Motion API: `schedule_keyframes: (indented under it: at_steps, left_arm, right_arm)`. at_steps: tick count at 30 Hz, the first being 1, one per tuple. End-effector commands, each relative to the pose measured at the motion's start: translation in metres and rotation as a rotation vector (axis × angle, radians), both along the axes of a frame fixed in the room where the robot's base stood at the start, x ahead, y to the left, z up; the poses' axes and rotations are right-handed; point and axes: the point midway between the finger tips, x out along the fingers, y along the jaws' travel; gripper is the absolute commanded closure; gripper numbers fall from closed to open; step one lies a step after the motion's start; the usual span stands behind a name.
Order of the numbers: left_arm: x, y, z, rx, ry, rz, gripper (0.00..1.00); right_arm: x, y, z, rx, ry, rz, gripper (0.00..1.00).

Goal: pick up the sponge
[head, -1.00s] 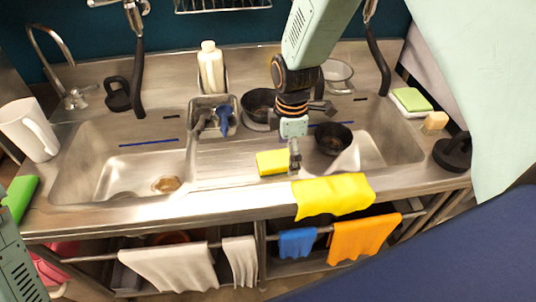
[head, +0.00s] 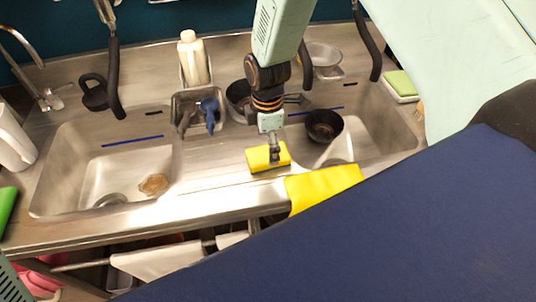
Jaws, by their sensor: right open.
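The yellow sponge with a dark underside (head: 257,159) lies in the middle of the sink unit in the head view, at the front between the two basins. My right gripper (head: 274,153) comes down from above and is right at the sponge, its fingers overlapping the sponge's right part. It is open; whether the fingers touch the sponge I cannot tell. My left gripper is not in view.
A black bowl (head: 323,126) sits just right of the gripper. A yellow cloth (head: 322,186) hangs over the front edge. A caddy with a blue brush (head: 210,113) and a white bottle (head: 193,60) stand behind. Part of my body hides the lower right.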

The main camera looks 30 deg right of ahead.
Motion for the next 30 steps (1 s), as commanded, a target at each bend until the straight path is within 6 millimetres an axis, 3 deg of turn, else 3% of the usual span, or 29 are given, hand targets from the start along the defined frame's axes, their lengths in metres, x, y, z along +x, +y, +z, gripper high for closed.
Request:
schedule_keyframes:
  at_steps: [9,18,30]
  left_arm:
    - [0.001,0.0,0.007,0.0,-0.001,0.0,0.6]
    - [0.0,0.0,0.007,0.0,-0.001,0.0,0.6]
    - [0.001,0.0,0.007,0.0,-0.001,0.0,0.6]
  right_arm:
    - [-0.001,-0.003,-0.038,0.0,0.001,0.002,0.11]
    - [0.003,-0.003,-0.041,0.0,-0.001,0.003,0.12]
    - [0.002,-0.003,-0.041,0.0,-0.001,0.003,0.46]
